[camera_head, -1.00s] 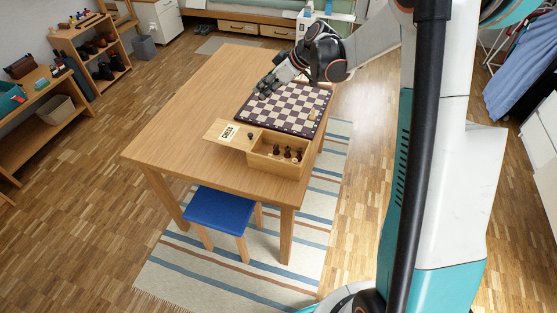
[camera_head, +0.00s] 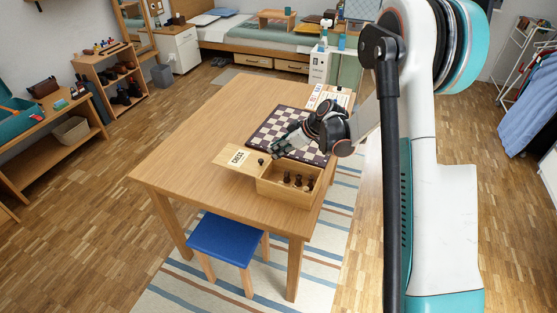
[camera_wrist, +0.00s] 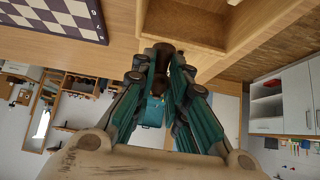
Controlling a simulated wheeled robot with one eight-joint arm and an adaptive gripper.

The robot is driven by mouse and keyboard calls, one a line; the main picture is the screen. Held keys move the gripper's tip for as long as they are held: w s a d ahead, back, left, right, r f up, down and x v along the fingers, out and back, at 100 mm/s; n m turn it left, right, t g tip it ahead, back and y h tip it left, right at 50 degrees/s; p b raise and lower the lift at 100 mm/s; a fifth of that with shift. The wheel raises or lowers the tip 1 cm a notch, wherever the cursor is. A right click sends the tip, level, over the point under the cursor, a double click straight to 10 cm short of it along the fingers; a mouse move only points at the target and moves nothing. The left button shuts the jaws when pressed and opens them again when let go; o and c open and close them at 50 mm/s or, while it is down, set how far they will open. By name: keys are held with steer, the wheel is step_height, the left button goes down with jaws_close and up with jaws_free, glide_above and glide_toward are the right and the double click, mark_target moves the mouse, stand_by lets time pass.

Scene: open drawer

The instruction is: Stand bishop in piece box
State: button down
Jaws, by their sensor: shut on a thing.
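My gripper (camera_head: 278,149) is above the near part of the chessboard, just behind the piece box. In the wrist view my gripper (camera_wrist: 161,66) is shut on a dark brown piece, which I take to be the bishop (camera_wrist: 164,49). Its body is partly hidden between the fingers, and its exact shape is hard to tell. The open wooden piece box (camera_head: 284,198) sits at the table's near right corner, with several dark pieces standing inside. Its wooden wall (camera_wrist: 187,41) shows at the top of the wrist view, beyond the fingertips.
The chessboard (camera_head: 262,133) lies behind the box. A lid marked CHESS (camera_head: 234,158) lies left of the box, with a small dark piece (camera_head: 261,161) near it. A white sheet (camera_head: 330,96) lies beyond the board. The table's left side (camera_head: 193,140) is clear.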

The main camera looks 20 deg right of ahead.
steer(key=shift+f+b, duration=0.6)
steer(key=shift+f, duration=1.4)
steer(key=shift+f+b, duration=0.5)
steer(key=shift+f, duration=0.05)
steer(key=shift+f, duration=0.1)
steer(key=c, duration=1.8)
jaws_free()
steer(key=shift+c, duration=0.2)
